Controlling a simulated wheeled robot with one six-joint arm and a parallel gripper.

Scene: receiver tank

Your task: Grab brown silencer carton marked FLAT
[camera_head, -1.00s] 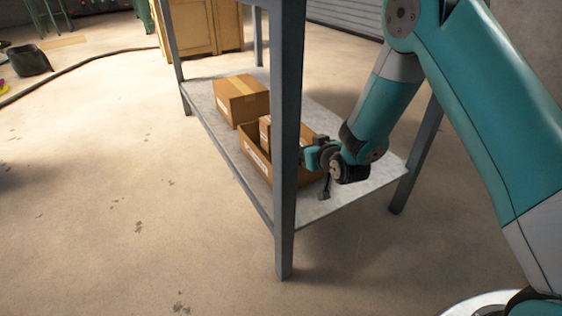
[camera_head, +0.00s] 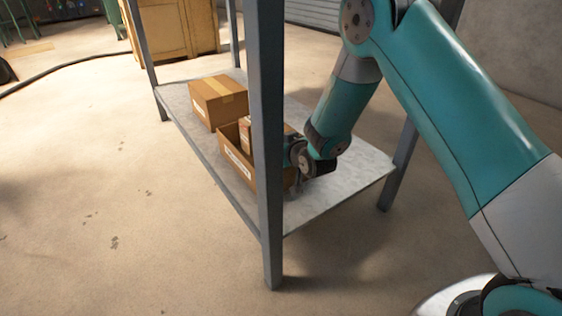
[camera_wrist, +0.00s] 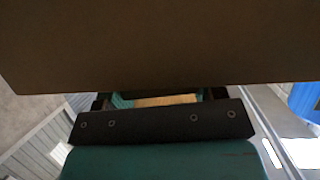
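A closed brown carton (camera_head: 218,103) with a tape strip stands on the shelf's lower board. Next to it an open brown box (camera_head: 237,163) with a white label holds a smaller carton (camera_head: 244,133). I cannot read FLAT on any of them. My gripper (camera_head: 292,155) is low at the right end of the open box, partly hidden by the front post. In the wrist view, a dark brown flat surface (camera_wrist: 160,45) fills the top and covers my gripper's tips. I cannot tell which carton it belongs to, or whether the fingers grip anything.
The grey front post (camera_head: 266,150) stands between the camera and my gripper. The lower board (camera_head: 335,190) is bare at its right end. A wooden cabinet (camera_head: 175,30) stands behind the shelf. The floor in front is clear. A blue thing (camera_wrist: 305,98) shows at the wrist view's right.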

